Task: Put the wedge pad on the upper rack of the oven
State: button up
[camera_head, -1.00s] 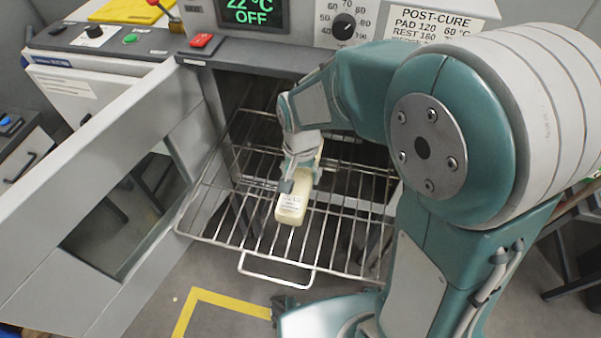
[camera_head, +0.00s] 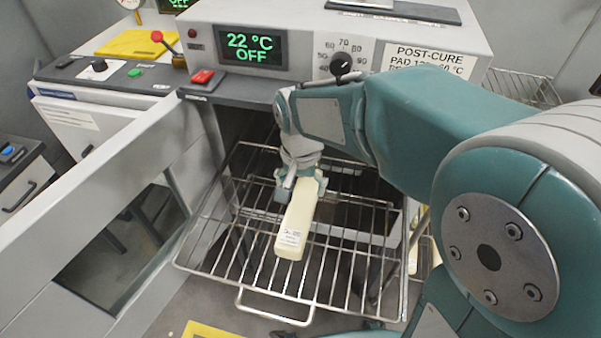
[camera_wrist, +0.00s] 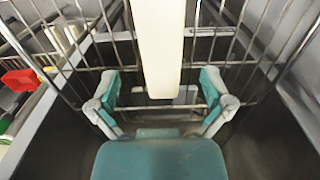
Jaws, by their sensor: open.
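The cream wedge pad (camera_head: 297,225) lies lengthwise on the pulled-out wire rack (camera_head: 260,292) of the oven (camera_head: 285,85). Its labelled end points towards the rack's front handle. My gripper (camera_head: 303,184) is at the pad's far end, near the oven mouth. In the wrist view the pad (camera_wrist: 158,45) reaches down between the two teal fingers of my gripper (camera_wrist: 161,80). The fingers are spread wide, with a gap on each side of the pad. The rack bars (camera_wrist: 232,62) also show in that view.
The oven door (camera_head: 100,215) stands open on the left. A red switch (camera_head: 202,77) sits on the ledge above the opening, below the display reading 22 °C OFF. Bare rack lies on both sides of the pad. Another wire rack (camera_head: 520,88) is behind the oven at right.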

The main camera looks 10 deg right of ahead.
aim_at(301, 206)
jog(key=shift+r, duration=2.3)
jog(key=s+d+r+n+t, duration=0.2)
jog(key=s+d, duration=0.3)
jog(key=s, duration=0.1)
jog(key=s+d+r+n+t, duration=0.2)
jog(key=s+d+t, duration=0.1)
jog(key=s+d, duration=0.2)
jog(key=shift+s+d+r+t, duration=0.3)
jog(key=shift+s+d, duration=0.1)
jog(key=shift+s, duration=0.7)
